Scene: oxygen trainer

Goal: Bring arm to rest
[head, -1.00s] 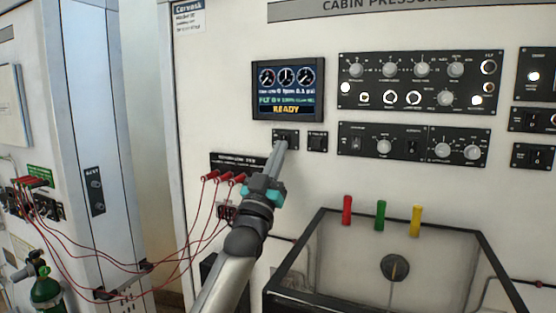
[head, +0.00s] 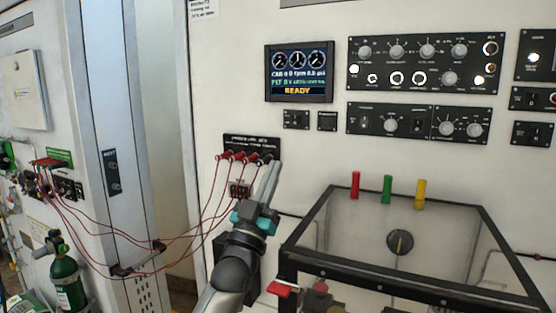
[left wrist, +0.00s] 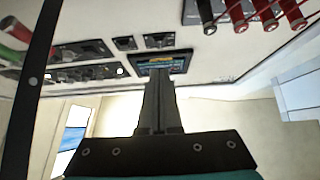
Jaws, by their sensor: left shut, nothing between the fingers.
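My left gripper (head: 270,175) is in the head view in front of the white cabinet panel. Its fingers are together and empty, pointing up toward the row of red plugs (head: 245,157). In the left wrist view my gripper's fingers (left wrist: 160,90) also show closed, with nothing between them. The display (head: 299,74) reads READY and stands above the gripper. Two small switch plates (head: 296,119) sit below the display, apart from the fingers. My right gripper is not in view.
An open-topped black-framed box (head: 400,280) with red, green and yellow handles (head: 387,189) stands to the right. Red cables (head: 190,235) hang between the cabinets on the left. A green cylinder (head: 67,285) stands at the lower left. Knob panels (head: 425,65) fill the upper right.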

